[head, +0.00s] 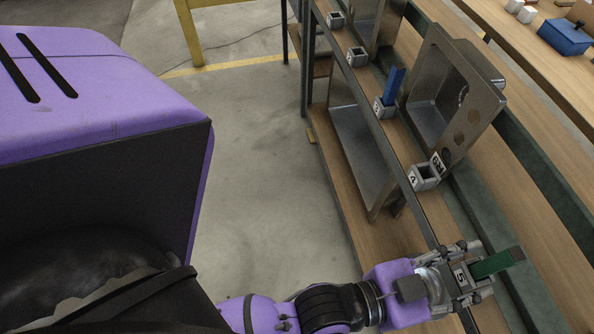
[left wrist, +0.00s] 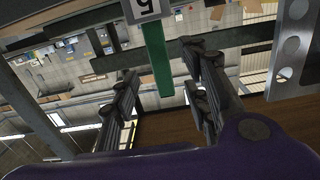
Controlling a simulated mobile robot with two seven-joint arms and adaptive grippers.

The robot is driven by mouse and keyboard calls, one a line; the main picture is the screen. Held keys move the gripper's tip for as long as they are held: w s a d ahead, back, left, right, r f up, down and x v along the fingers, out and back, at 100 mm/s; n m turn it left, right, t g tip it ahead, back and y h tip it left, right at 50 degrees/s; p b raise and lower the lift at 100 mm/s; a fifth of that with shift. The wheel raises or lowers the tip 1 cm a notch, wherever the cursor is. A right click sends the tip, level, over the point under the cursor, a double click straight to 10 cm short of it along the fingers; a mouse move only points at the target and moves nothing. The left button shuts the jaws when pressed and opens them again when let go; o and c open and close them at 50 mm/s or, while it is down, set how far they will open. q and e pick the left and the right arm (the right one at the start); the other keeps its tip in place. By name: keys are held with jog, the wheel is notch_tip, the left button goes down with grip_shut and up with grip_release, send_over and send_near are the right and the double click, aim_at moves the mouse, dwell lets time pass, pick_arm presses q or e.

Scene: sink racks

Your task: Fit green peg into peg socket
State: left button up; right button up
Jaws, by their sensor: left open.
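The green peg (head: 497,262) is a flat bar at the lower right of the head view. A small grey socket block with a white label (head: 460,275) is at its left end. My left gripper (head: 468,277) is open, with its fingers on either side of the block and peg. In the left wrist view the green peg (left wrist: 158,58) runs from the labelled socket block (left wrist: 142,10) between the spread fingers (left wrist: 163,75), with gaps on both sides. How deep the peg sits in the block is hidden. My right gripper is out of view.
Along the rack edge stand an empty socket (head: 423,178), a socket (head: 384,108) with a blue peg (head: 393,86), and more empty sockets (head: 356,57). A tilted metal sink (head: 430,105) stands beside them. Open floor (head: 255,150) lies left of the rack.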

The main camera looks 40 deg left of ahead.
aim_at(488, 266)
pick_arm(q)
jog(key=x, duration=0.3)
jog(key=p+x, duration=0.1)
jog(key=x, duration=0.2)
jog(key=shift+w+d+f, duration=0.15)
jog(key=shift+w+f, duration=0.1)
jog(key=shift+w, duration=0.05)
jog(key=shift+s, duration=0.1)
grip_shut()
